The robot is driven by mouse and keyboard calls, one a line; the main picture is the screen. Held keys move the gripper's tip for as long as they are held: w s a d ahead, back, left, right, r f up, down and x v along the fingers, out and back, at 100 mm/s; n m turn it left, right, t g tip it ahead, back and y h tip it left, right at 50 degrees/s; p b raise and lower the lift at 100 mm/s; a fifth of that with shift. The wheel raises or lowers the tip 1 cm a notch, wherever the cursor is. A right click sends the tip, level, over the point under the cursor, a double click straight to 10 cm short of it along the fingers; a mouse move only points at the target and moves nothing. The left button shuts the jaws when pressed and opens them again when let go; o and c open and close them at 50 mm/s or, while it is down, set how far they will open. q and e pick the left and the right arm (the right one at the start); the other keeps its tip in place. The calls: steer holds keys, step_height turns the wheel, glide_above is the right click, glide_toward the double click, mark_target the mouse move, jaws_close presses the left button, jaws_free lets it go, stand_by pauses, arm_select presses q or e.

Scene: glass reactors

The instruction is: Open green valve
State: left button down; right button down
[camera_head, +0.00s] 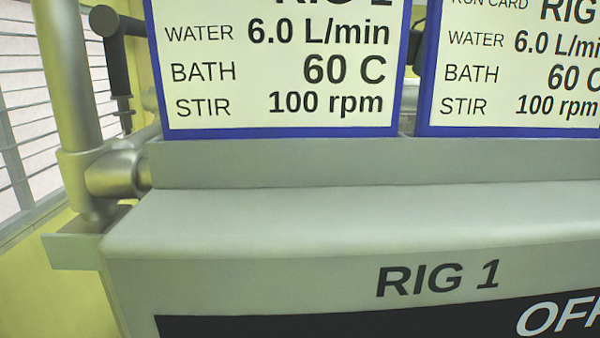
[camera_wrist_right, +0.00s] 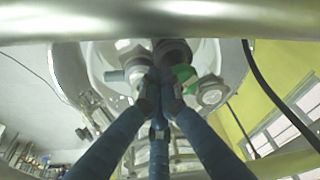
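The green valve shows in the right wrist view as a small green handle (camera_wrist_right: 184,73), just right of the fingertips and partly hidden behind them and a dark round fitting. My right gripper (camera_wrist_right: 159,92) shows there with several blue fingers reaching up from the bottom edge. Their tips come close together just below the dark fitting, near the green handle. I cannot tell whether they touch the handle or hold anything. The head view shows neither the valve nor a gripper. My left gripper is not in view.
In the wrist view, metal fittings (camera_wrist_right: 212,92) sit right of the fingertips, and a dark cable hangs at the right. In the head view, two blue-framed run cards (camera_head: 275,70) stand behind a grey housing marked RIG 1 (camera_head: 330,225). A metal pipe frame (camera_head: 75,100) rises at left.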

steer(key=shift+d, duration=0.3)
stand_by(0.4)
steer(key=v, duration=0.3)
steer(key=w+v, duration=0.1)
steer(key=v, duration=0.1)
steer(key=shift+s+a+r, duration=0.1)
steer(key=shift+a+r, duration=0.25)
steer(key=shift+r, duration=0.2)
